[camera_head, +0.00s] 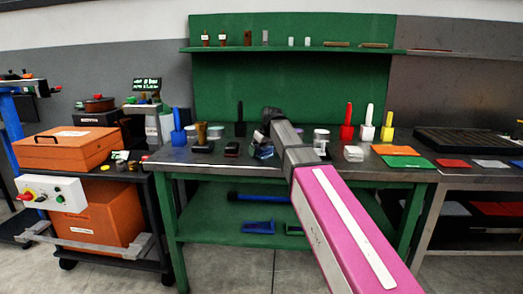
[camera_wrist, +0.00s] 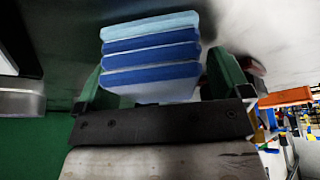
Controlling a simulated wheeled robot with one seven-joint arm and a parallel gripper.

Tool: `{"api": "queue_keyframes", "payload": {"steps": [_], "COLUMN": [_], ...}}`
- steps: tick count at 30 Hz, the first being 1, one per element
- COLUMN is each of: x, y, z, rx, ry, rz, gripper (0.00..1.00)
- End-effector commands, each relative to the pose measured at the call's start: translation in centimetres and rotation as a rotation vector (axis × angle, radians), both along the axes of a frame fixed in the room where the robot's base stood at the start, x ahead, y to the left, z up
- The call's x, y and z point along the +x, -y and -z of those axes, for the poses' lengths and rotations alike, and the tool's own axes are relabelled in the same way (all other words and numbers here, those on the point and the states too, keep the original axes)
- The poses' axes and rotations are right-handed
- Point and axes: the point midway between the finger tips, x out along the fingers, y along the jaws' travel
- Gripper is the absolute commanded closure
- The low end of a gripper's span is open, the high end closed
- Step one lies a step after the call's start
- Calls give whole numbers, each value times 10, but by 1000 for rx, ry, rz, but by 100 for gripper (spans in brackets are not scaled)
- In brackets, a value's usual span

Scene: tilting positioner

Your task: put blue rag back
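A stack of blue, folded-looking layers with a pale blue top, which looks like the blue rag (camera_wrist: 152,48), shows in the wrist view. It lies between and beyond the two green fingers of my gripper (camera_wrist: 160,82). The left finger overlaps its left edge and the right finger is close to its right edge; I cannot tell if both press on it. In the head view my gripper (camera_head: 262,153) is low over the green workbench (camera_head: 226,169), partly hidden by my arm, with a small bluish patch beside it.
Blue (camera_head: 178,136), red (camera_head: 346,131) and yellow (camera_head: 387,132) holders stand on the bench. A white stack (camera_head: 353,153), a green sheet (camera_head: 407,162) and an orange sheet (camera_head: 394,150) lie to the right. A shelf (camera_head: 290,49) with small items runs above.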

Motion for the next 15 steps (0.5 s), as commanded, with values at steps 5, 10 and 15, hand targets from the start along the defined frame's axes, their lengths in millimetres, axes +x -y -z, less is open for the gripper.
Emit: {"api": "queue_keyframes", "payload": {"steps": [5, 10, 15], "x": [0, -3, -11], "y": [0, 3, 10], "z": [-1, -13, -39], "rx": [0, 0, 0], "ry": [0, 0, 1], "rz": [0, 0, 0], "gripper": [5, 5, 5]}}
